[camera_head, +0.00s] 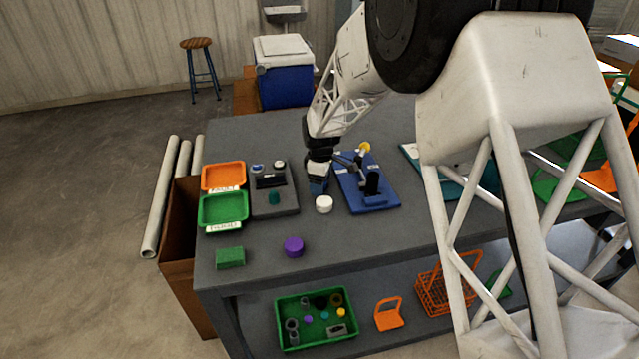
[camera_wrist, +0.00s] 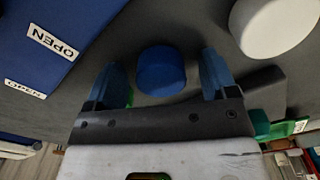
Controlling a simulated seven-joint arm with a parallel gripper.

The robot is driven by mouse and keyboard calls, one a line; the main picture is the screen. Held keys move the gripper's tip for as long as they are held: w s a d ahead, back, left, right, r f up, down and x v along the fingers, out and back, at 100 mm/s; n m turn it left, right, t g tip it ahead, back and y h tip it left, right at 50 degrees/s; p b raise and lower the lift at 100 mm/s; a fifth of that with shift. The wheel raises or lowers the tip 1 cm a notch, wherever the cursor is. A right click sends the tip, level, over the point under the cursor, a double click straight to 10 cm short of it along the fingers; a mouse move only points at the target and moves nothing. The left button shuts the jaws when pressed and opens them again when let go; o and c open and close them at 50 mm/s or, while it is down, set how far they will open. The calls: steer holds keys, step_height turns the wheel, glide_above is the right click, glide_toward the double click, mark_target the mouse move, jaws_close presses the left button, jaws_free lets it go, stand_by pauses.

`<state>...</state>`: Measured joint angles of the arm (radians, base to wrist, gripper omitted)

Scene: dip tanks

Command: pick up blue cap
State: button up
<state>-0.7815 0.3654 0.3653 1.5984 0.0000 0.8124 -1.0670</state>
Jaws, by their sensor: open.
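The blue cap (camera_wrist: 161,70) stands on the grey table top in the wrist view. It lies between the two blue fingertips of my gripper (camera_wrist: 163,72), with a gap showing on each side. My gripper is open and empty. In the head view my gripper (camera_head: 318,187) points down at the table, left of the blue board and just behind the white cap. I cannot make out the blue cap separately from the blue fingers there.
The white cap (camera_head: 324,204) stands close by; it also shows in the wrist view (camera_wrist: 275,24). The blue board (camera_head: 378,205) with a lever fixture is on the right. A grey device (camera_head: 288,207) is on the left. A purple cap (camera_head: 293,246) and green block (camera_head: 230,257) lie nearer the front.

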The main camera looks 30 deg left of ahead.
stand_by(0.5)
steer(key=c, duration=1)
steer(key=shift+r, duration=0.1)
steer(key=shift+r, duration=0.45)
step_height(320, 180, up, 2)
steer(key=shift+s+d+r, duration=0.1)
steer(key=shift+s+r, duration=0.05)
steer(key=shift+r, duration=0.1)
steer(key=s+d, duration=0.3)
steer(key=s+d+r, duration=0.1)
steer(key=s+d, duration=0.7)
steer(key=shift+s+r, duration=0.1)
steer(key=shift+r, duration=0.05)
steer(key=shift+a, duration=0.1)
